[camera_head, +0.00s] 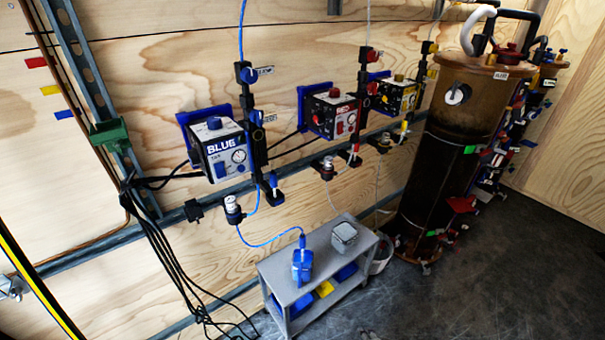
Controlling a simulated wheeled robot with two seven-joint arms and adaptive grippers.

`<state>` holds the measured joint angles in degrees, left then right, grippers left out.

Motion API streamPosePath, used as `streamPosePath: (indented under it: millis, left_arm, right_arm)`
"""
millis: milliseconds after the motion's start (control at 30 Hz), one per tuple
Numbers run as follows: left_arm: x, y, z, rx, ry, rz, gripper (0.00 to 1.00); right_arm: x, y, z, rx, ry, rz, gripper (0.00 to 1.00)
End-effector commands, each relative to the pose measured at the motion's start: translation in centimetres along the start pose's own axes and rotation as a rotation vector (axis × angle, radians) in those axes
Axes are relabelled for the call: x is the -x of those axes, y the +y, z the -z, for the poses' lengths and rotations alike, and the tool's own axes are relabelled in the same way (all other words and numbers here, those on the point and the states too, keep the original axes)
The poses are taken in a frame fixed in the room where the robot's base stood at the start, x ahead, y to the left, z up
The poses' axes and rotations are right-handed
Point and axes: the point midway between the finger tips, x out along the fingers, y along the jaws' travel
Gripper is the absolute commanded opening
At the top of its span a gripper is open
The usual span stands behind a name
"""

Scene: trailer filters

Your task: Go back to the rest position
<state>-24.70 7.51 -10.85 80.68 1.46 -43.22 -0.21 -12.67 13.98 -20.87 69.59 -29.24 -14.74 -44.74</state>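Neither of my grippers shows in the head view, and I see no arm of mine that I can be sure of. The task names no object. In front of me a blue control box (222,150) marked BLUE is mounted on the plywood wall (130,90). A red-marked box (333,114) and a yellow-marked box (396,97) hang farther right along the same wall.
A small grey cart (273,268) stands by the wall, with a blue device (302,262) and a grey container (344,234) on top. A large brown cylinder tank (460,120) stands at right. Black cables (165,255) hang at left. The dark floor (480,290) is clear at lower right.

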Motion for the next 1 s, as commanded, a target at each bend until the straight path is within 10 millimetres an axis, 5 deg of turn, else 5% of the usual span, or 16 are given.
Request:
streamPosePath:
  millis: [467,1000]
  left_arm:
    - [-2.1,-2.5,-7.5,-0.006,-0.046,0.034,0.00]
    - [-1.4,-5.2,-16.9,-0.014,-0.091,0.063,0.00]
  right_arm:
    - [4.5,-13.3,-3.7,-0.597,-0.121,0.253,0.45]
    - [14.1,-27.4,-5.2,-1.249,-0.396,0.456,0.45]
